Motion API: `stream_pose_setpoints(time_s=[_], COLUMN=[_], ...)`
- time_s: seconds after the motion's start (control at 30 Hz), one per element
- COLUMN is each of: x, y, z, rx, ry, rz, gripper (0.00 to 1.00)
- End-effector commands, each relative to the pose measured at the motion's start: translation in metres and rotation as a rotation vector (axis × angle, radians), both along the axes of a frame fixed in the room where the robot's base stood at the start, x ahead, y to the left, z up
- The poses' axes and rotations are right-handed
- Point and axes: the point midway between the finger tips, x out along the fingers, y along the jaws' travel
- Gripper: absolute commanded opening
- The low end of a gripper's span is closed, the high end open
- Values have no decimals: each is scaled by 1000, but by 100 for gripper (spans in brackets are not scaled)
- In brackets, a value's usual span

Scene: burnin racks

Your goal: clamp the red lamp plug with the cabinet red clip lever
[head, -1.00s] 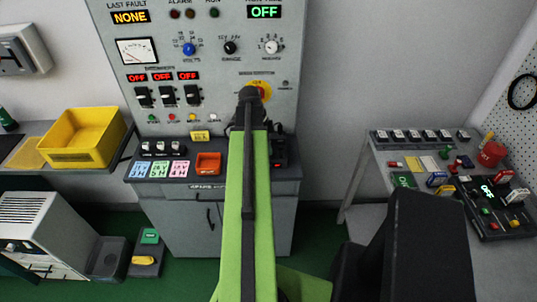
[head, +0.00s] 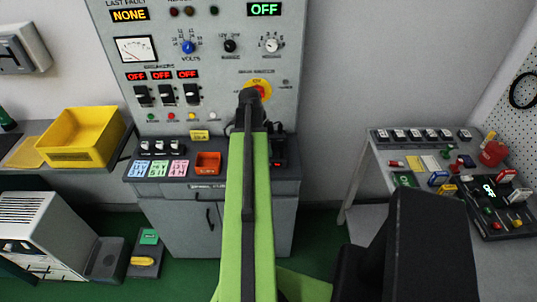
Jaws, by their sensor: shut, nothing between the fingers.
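My gripper (head: 251,100) is at the far end of my green arm, in front of the grey cabinet panel (head: 215,65), near a yellow and red switch. It appears shut and empty; its fingertips are hardly distinguishable. On the cabinet's ledge, just right of my arm, is a dark block (head: 280,150) with a small red spot, partly hidden by my arm. Whether this is the red clip lever I cannot tell. I cannot make out the red lamp plug for certain. My arm covers part of the ledge.
The ledge also holds an orange-red tray (head: 208,163), coloured cards (head: 160,168) and small black switches. A yellow bin (head: 82,138) stands on the left bench. The right bench (head: 386,158) carries a red canister (head: 492,153) and several small parts. Green floor separates cabinet and right bench.

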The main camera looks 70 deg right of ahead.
Motion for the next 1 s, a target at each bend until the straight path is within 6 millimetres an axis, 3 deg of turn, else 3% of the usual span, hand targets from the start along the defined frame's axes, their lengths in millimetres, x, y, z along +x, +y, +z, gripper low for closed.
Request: stream_pose_setpoints(time_s=[0.37,0.9,1.0], x=[0,0,0], y=[0,0,0], z=[-2,47,48], rx=[0,0,0], ry=[0,0,0], rz=[0,-1,-1], gripper=[0,0,0])
